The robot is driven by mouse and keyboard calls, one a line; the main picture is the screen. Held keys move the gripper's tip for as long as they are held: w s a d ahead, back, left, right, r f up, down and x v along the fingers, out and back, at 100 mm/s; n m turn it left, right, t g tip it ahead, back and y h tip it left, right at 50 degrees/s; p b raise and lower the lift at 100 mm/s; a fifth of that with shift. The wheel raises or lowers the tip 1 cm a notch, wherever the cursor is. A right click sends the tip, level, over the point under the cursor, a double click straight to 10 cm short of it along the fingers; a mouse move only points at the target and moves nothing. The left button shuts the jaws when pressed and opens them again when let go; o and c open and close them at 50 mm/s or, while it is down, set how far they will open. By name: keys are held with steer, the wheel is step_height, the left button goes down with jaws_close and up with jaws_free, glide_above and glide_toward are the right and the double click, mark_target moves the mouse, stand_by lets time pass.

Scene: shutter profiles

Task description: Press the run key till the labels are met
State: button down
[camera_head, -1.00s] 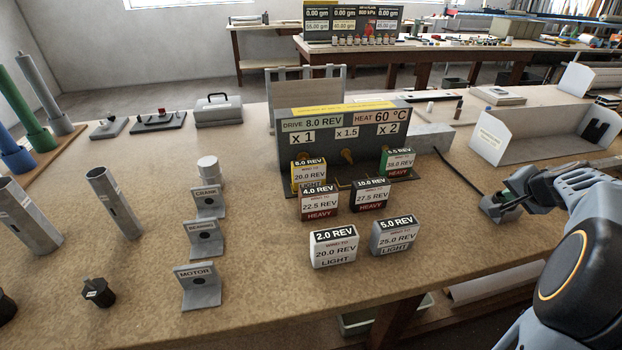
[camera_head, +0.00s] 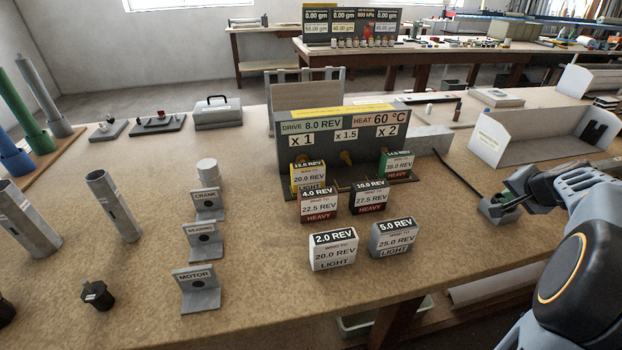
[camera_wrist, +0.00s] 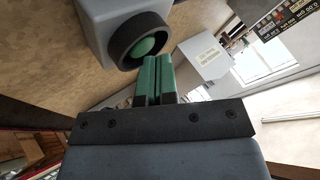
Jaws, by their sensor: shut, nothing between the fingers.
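The run key is a green button (camera_wrist: 149,44) in a dark ring on a grey box, which also shows in the head view (camera_head: 497,211). My gripper (camera_wrist: 155,60) is shut and empty, its green fingertips close beside the button; contact cannot be told. In the head view my gripper (camera_head: 519,186) is over that box. The drive panel (camera_head: 350,152) reads DRIVE 8.0 REV, HEAT 60 °C, with x1, x1.5 and x2 signs.
Red-brown (camera_head: 318,204) and black (camera_head: 369,197) HEAVY blocks and white (camera_head: 333,250) and grey (camera_head: 394,238) LIGHT blocks stand in front. Crank, bearing and motor brackets (camera_head: 201,290) are left. A white-walled tray (camera_head: 540,150) lies behind my gripper.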

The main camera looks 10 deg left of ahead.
mark_target(507, 202)
steer(key=shift+r, duration=0.1)
steer(key=shift+r+p, duration=2.15)
steer(key=shift+r, duration=0.8)
steer(key=shift+f, duration=0.1)
steer(key=s+a+f, duration=0.1)
steer(key=s+f+g, duration=0.1)
steer(key=f, duration=0.1)
steer(key=s+a+f+g, duration=0.1)
steer(key=s, duration=0.1)
steer(key=shift+a+f+n+y, duration=0.3)
steer(key=shift+a+y, duration=0.05)
steer(key=shift+y, duration=0.05)
steer(key=shift+n+g, duration=0.6)
steer(key=shift+g, duration=0.3)
steer(key=s+a+p, duration=0.1)
steer(key=a, duration=0.1)
steer(key=s+a, duration=0.2)
steer(key=shift+s+a+f+p, duration=0.15)
steer(key=shift+a+p, duration=0.05)
steer(key=shift+p, duration=0.2)
steer(key=s+a+r+n+g+p, duration=0.1)
steer(key=s+a+r+n+p, duration=0.2)
steer(key=s+a, duration=0.4)
steer(key=s+a+r+n+p, duration=0.3)
steer(key=s+a+n+p, duration=0.2)
steer(key=a, duration=0.6)
steer(key=shift+s+a+r+g, duration=0.25)
steer(key=shift+s+a+g, duration=0.15)
steer(key=shift+s, duration=0.8)
